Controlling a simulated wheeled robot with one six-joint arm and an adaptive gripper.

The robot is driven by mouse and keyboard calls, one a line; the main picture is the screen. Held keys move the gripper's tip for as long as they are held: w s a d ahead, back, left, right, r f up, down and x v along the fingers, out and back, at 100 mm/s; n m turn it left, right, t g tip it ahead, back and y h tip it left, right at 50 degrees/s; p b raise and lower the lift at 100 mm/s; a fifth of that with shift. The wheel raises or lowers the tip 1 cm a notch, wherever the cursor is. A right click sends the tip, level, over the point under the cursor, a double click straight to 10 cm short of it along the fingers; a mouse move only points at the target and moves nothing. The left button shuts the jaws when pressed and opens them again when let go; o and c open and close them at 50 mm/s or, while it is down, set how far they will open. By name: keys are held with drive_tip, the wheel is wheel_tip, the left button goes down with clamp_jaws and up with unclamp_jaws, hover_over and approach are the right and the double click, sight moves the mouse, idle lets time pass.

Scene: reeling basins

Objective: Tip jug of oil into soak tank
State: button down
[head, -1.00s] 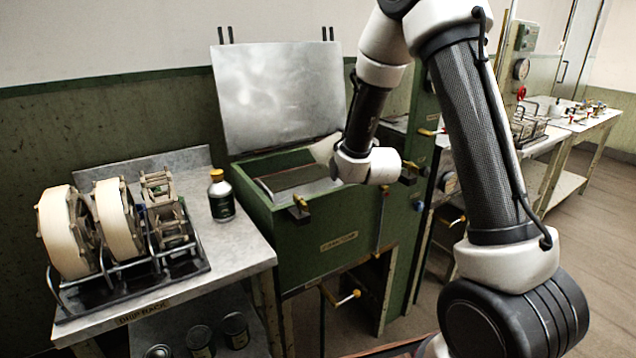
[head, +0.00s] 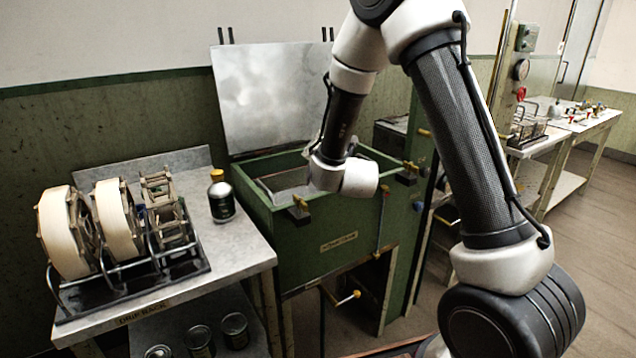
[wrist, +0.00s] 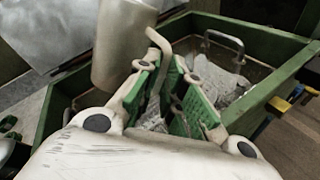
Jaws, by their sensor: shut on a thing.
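A pale grey metal jug (wrist: 124,45) is at upper left in the wrist view, with its curved strip handle (wrist: 160,50) running down between my fingers. My gripper (wrist: 172,78), with green finger pads, is shut on this handle. The green soak tank (head: 325,238) stands at the middle of the head view, its metal lid (head: 270,97) raised against the wall. The tank rim (wrist: 262,35) also shows in the wrist view, behind and right of the jug. My wrist is over the tank in the head view and hides the jug and gripper there. The jug's mouth is not visible.
Left of the tank, a metal-topped bench (head: 235,250) holds white reels (head: 62,230) on a rack and a dark bottle with a yellow cap (head: 221,196). Inside the tank are a wire handle (wrist: 224,40) and greyish material.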

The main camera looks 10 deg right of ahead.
drive_tip(key=shift+d, duration=0.1)
idle(0.6)
drive_tip(key=shift+w+d+f+m+g+y, duration=0.1)
drive_tip(key=shift+d+f+m+g+y, duration=0.2)
drive_tip(key=shift+m, duration=0.25)
drive_tip(key=shift+d+f+m+g+y, duration=0.1)
drive_tip(key=shift+d+m+g+y, duration=0.1)
drive_tip(key=shift+m+y, duration=0.3)
